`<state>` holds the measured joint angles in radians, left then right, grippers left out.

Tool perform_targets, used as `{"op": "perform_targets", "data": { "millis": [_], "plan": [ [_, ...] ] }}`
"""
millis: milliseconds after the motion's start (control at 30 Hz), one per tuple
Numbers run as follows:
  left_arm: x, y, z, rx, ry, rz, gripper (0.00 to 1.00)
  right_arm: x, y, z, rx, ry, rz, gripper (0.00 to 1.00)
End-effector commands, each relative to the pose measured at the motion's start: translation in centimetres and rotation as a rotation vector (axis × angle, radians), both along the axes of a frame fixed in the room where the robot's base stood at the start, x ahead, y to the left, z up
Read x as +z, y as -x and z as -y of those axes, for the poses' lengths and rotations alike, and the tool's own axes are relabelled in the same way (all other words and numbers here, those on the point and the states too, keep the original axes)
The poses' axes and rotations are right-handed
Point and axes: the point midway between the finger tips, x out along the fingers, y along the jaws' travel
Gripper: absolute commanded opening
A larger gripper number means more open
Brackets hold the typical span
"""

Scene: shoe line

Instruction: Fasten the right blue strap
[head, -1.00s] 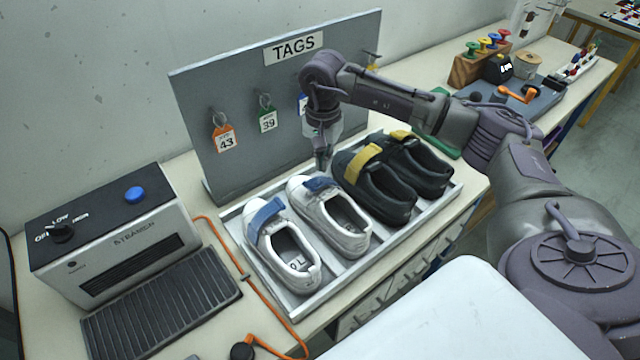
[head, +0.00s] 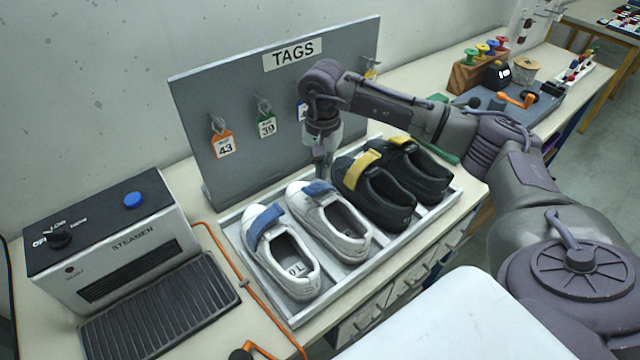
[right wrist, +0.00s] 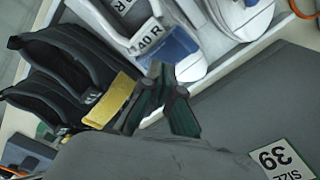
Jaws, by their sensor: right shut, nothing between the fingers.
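Two white shoes with blue straps stand side by side in the tray. The right white shoe (head: 350,239) has the right blue strap (head: 319,188) lying across its opening, near the toe. The left white shoe (head: 300,284) has its own blue strap (head: 262,223). My right gripper (head: 322,178) points down just behind the right strap, its fingertips shut and empty. In the right wrist view the right blue strap (right wrist: 178,46) lies just beyond the closed fingertips (right wrist: 160,72); whether they touch it I cannot tell. My left gripper is not in view.
Black shoes with yellow straps (head: 371,196) stand to the right in the same grey tray (head: 284,312). The TAGS board (head: 250,85) rises close behind my gripper. A steamer (head: 115,245) and an orange cable (head: 240,280) lie to the left.

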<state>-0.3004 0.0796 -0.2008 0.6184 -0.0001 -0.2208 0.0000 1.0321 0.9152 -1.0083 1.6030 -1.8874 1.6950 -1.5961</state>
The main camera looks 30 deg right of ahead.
Motion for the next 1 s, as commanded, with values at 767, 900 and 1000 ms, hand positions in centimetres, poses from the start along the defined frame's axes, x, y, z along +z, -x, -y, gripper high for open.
{"op": "perform_targets", "data": {
  "millis": [767,900,1000],
  "plan": [
    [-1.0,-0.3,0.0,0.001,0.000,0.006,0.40,-1.2,0.0,0.0,0.000,0.000,0.000,0.00],
    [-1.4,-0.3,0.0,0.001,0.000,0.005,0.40,-1.7,0.0,0.0,0.000,0.000,0.000,0.00],
    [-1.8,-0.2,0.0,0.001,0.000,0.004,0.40,-2.1,0.0,0.0,0.000,0.000,0.000,0.00]
  ]
}}
